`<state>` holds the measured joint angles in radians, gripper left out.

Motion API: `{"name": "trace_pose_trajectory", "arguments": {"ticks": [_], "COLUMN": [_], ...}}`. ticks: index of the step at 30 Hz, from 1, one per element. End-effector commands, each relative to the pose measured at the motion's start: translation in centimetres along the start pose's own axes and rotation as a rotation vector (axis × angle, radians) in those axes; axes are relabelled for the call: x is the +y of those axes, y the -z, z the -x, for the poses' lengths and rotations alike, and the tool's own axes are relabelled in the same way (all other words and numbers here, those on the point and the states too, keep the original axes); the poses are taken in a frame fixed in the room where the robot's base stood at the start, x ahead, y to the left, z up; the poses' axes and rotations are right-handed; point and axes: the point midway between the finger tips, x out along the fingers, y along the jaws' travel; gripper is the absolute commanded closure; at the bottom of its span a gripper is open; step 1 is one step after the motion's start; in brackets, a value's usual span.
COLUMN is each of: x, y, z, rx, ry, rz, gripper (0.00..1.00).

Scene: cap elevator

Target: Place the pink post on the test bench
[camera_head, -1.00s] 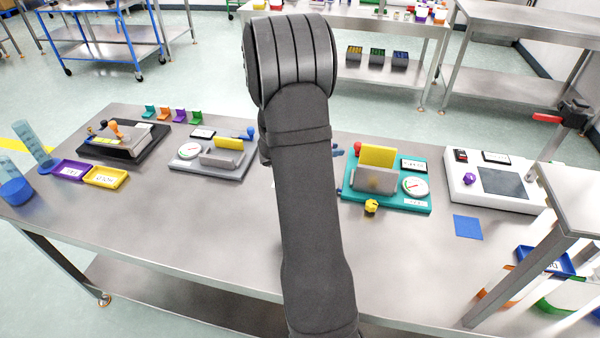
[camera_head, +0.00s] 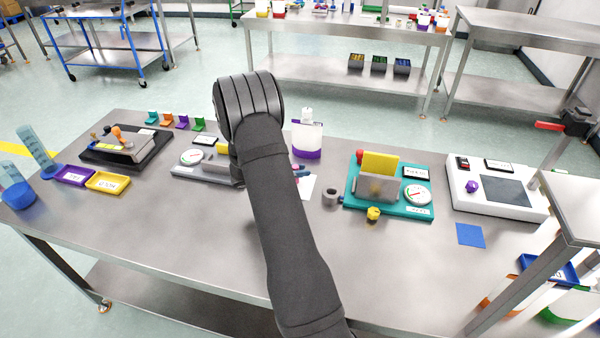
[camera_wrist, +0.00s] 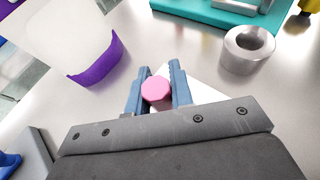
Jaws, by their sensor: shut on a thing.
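The pink post (camera_wrist: 157,92) shows in the wrist view as a short pink piece with a flat, many-sided end. My gripper (camera_wrist: 159,75) is shut on it, with one blue-grey finger on each side. Its lower part is hidden, and I cannot tell its height above the table. In the head view, a little pink and blue shows just right of my arm at the fingers (camera_head: 300,171). A teal bench (camera_head: 356,198) with a yellow panel and round gauge stands to the right. A grey bench (camera_head: 187,172) with a gauge is partly behind my arm. Which one is the test bench is not clear.
A white container with a purple base (camera_head: 308,140) stands behind my fingers. A grey metal ring (camera_head: 330,196) sits left of the teal bench, near white paper (camera_head: 307,188). A yellow knob (camera_head: 373,213) is at the teal bench's front. The front table area (camera_head: 400,260) is mostly clear.

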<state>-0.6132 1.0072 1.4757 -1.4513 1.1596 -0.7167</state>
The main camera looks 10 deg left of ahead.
Motion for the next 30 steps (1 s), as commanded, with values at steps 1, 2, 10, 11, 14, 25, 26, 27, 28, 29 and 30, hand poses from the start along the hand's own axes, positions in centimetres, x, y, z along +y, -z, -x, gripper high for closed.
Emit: {"name": "trace_pose_trajectory", "arguments": {"ticks": [1,2,10,11,14,25,26,27,28,29,30], "x": [0.0,0.0,0.0,0.0,0.0,0.0,0.0,0.0,0.0,0.1,0.1], "y": [0.6,0.7,0.8,0.9,1.0,0.9,0.8,0.7,0.7,0.7,0.7], "z": [-0.2,-0.3,-0.4,-0.4,-0.5,-0.4,-0.4,-0.2,0.2,0.6,1.2], "rx": [0.0,0.0,0.0,0.0,0.0,0.0,0.0,0.0,0.0,-0.001,-0.001], "ry": [0.001,0.0,0.0,0.0,0.0,0.0,0.0,-0.001,-0.002,-0.002,-0.003], "rz": [0.001,0.001,0.0,0.0,0.0,-0.001,-0.001,-0.001,-0.001,-0.001,0.0], "gripper": [1.0,1.0,1.0,1.0,0.72,0.58,0.58,0.58,0.58,0.58,0.58]}}
